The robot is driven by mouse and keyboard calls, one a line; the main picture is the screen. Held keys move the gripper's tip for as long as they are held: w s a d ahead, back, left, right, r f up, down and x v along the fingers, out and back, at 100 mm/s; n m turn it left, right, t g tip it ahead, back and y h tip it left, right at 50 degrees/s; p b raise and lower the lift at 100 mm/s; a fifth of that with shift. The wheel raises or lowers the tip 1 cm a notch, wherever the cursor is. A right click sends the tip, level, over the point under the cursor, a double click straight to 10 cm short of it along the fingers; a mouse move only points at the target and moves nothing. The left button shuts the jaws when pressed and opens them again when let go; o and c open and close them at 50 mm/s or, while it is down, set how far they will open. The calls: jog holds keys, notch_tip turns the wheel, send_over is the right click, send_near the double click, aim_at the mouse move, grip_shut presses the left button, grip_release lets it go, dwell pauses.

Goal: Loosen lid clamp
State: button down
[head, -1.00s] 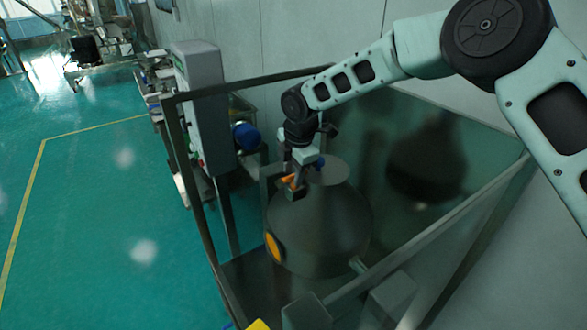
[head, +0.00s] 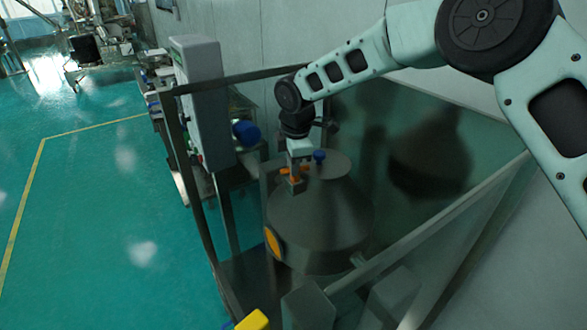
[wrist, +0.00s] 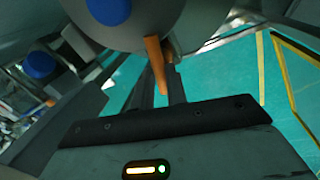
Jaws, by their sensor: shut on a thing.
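The lid clamp is an orange lever at the rim of the lid of the dark grey conical sieve vessel (head: 325,225). My gripper (head: 297,186) reaches down over the near left side of the lid and is shut on the orange lever (wrist: 155,62). In the wrist view the lever stands between the fingers, against the round lid (wrist: 150,12). A blue knob (head: 319,156) sits on top of the lid, just right of my gripper.
A metal frame (head: 197,215) with clear panels surrounds the vessel. A grey control box (head: 200,95) and a blue motor (head: 246,134) stand to the left. An orange disc (head: 272,244) is on the vessel's side. Green floor is open at left.

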jog(key=m+b, duration=0.1)
jog(key=m, duration=0.2)
jog(key=shift+w+a+m+h+b, duration=0.1)
jog(key=shift+a+m+h+b, duration=0.05)
jog(key=shift+m+h+b, duration=0.2)
jog(key=m, duration=0.3)
jog(key=shift+w+a+m+h+b, duration=0.1)
jog(key=shift+m+h+b, duration=0.15)
jog(key=shift+b, duration=0.1)
jog(key=m, duration=0.4)
jog(key=shift+w+h, duration=0.15)
jog(key=shift+h, duration=0.25)
jog(key=shift+w+r+m+g+p, duration=0.1)
jog(key=shift+m+g+p, duration=0.3)
jog(key=shift+m, duration=1.3)
jog(key=c, duration=1.4)
grip_release()
notch_tip(320, 180, up, 17)
jog(key=s+a+b, duration=0.1)
jog(key=s+a, duration=0.1)
jog(key=shift+a, duration=0.35)
